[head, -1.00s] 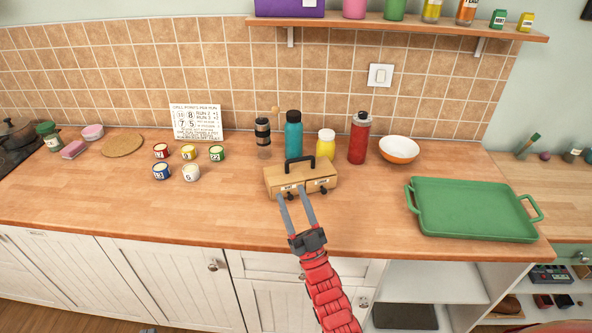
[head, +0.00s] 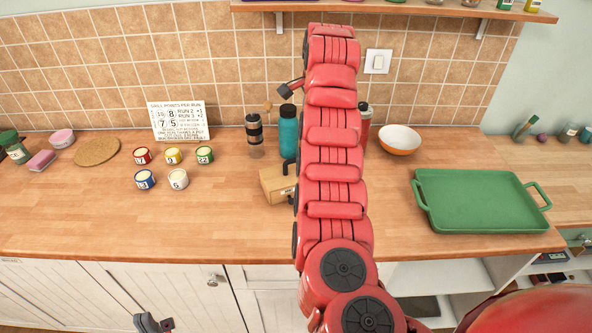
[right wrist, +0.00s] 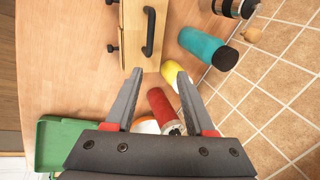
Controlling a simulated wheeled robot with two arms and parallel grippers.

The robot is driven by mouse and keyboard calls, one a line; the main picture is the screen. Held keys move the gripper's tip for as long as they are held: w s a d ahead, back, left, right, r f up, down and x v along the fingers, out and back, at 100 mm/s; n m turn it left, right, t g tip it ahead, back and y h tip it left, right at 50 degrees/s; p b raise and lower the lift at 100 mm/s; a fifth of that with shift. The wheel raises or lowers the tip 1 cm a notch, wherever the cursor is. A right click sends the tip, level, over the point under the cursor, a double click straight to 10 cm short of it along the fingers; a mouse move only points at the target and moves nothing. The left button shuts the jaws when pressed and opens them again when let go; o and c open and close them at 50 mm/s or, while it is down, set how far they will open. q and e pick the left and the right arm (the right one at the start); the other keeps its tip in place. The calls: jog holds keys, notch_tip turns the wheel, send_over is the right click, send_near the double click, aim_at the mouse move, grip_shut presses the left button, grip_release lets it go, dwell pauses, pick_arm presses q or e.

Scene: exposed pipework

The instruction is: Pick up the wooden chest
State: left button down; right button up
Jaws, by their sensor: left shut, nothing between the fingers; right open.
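The wooden chest (head: 274,186) stands on the counter. In the head view, my raised red right arm covers its right part. In the right wrist view, the chest (right wrist: 132,35) is at the top, left of centre, with its black handle (right wrist: 149,32) and dark knobs showing. My right gripper (right wrist: 160,72) is open and empty. The chest lies beyond its fingertips, and I see no contact. My left gripper (head: 152,323) is shut and empty at the bottom left of the head view, in front of the counter and far from the chest.
A teal bottle (head: 288,128), a dark jar (head: 254,130) and a red bottle (right wrist: 163,108) stand near the chest. A yellow bottle (right wrist: 172,74) is close by. Several numbered cups sit left. An orange bowl (head: 399,139) and a green tray (head: 478,202) are right. A shelf (head: 400,8) hangs above.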

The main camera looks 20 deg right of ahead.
jog(key=shift+g, duration=0.3)
jog(key=p+x, duration=0.1)
jog(key=x, duration=0.2)
jog(key=a+p+x, duration=0.1)
jog(key=p+x, duration=0.1)
jog(key=x, duration=0.2)
jog(key=s+p+x, duration=0.1)
jog(key=x, duration=0.3)
jog(key=shift+s+a+f, duration=0.1)
jog(key=shift+a+f, duration=0.1)
jog(key=shift+f, duration=0.05)
jog(key=shift+f+p, duration=0.25)
jog(key=shift+p, duration=0.35)
jog(key=f, duration=0.1)
jog(key=f+p, duration=0.2)
jog(key=shift+w+a+f+y, duration=0.2)
jog(key=shift+w+a+y, duration=0.1)
jog(key=shift+w, duration=0.1)
jog(key=shift+w+f, duration=0.25)
jog(key=shift+f, duration=0.4)
grip_shut()
